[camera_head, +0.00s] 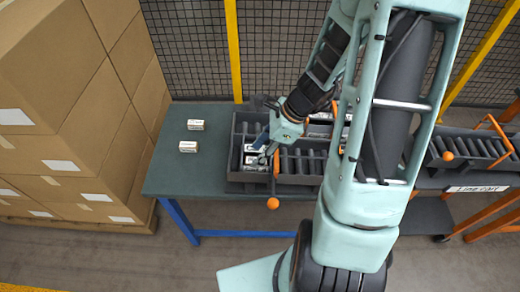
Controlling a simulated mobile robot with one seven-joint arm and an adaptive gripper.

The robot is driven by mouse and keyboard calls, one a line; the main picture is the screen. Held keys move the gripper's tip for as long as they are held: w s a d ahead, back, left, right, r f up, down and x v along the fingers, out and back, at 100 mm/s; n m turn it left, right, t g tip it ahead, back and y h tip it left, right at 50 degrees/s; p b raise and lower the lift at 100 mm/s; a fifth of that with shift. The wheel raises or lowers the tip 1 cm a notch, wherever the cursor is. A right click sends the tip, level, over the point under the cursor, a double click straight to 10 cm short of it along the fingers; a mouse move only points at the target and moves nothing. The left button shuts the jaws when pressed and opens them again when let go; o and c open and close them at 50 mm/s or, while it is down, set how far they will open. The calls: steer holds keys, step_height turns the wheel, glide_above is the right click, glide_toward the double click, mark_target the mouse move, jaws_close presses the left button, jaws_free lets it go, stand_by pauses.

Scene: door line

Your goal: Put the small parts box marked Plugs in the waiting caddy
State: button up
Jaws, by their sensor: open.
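My gripper (268,155) is open, pointing down over the caddy's left part, close to these boxes. Whether it touches one cannot be told. My arm hides the caddy's right part.
Stacked cartons (70,120) stand left of the table (172,177). A mesh fence (190,50) with yellow posts is behind. The table's left front is clear.

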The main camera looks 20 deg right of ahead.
steer(key=shift+r, duration=0.15)
steer(key=a+p+v, duration=0.1)
steer(key=p+v, duration=0.2)
steer(key=v, duration=0.6)
steer(key=a+r+p+v, duration=0.1)
steer(key=p+v, duration=0.3)
steer(key=v, duration=0.6)
steer(key=shift+w+a+r, duration=0.25)
steer(key=shift+w+a, duration=0.15)
steer(key=shift+a, duration=0.05)
steer(key=shift+w, duration=0.15)
